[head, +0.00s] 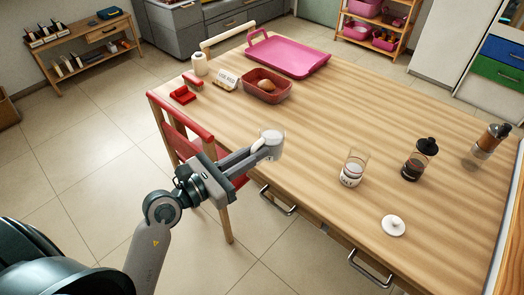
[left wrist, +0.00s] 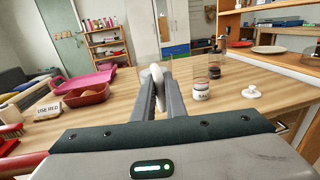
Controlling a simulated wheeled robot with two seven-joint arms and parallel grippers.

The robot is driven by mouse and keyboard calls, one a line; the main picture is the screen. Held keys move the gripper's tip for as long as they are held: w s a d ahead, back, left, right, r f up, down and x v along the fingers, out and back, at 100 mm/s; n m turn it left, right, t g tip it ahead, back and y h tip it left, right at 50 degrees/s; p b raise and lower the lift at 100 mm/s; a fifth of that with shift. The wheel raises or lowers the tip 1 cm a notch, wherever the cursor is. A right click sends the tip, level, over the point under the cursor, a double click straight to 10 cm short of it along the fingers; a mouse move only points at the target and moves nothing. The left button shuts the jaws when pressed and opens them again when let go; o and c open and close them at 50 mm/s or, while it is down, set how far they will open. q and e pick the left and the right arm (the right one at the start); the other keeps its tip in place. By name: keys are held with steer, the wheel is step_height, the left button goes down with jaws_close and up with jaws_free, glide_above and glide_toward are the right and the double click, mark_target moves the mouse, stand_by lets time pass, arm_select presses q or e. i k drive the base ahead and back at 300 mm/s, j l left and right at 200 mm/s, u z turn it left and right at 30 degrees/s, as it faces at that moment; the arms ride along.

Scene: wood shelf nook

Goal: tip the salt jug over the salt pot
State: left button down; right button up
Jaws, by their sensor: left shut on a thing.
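The salt jug (head: 271,139), a small clear vessel with white in it, is held over the table's near-left edge in the head view. My left gripper (head: 260,151) is shut on it. In the left wrist view the gripper (left wrist: 161,82) closes on a white part (left wrist: 157,73), probably the handle; the jug's body is hard to make out there. The salt pot (head: 353,170) is a clear open jar with a SALT label. It stands upright on the table, right of the jug and apart from it, and also shows in the left wrist view (left wrist: 201,91). My right gripper is out of view.
A white lid (head: 393,225) lies on the wooden table (head: 330,110) right of the pot. A dark-lidded jar (head: 413,167) and a brown-and-steel container (head: 490,140) stand farther right. A red bin (head: 267,86), a sign (head: 227,80) and a pink tray (head: 290,54) are at the back left. A red chair (head: 172,130) stands left.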

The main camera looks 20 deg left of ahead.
mark_target(359, 156)
steer(key=j+z, duration=0.1)
steer(key=z, duration=0.85)
steer(key=k+j+z, duration=0.1)
steer(key=z, duration=0.3)
steer(key=k+z, duration=0.4)
steer(key=k+l+z, duration=0.15)
steer(key=k+z, duration=0.3)
steer(key=k, duration=0.25)
steer(key=k+l, duration=0.1)
steer(key=k, duration=0.2)
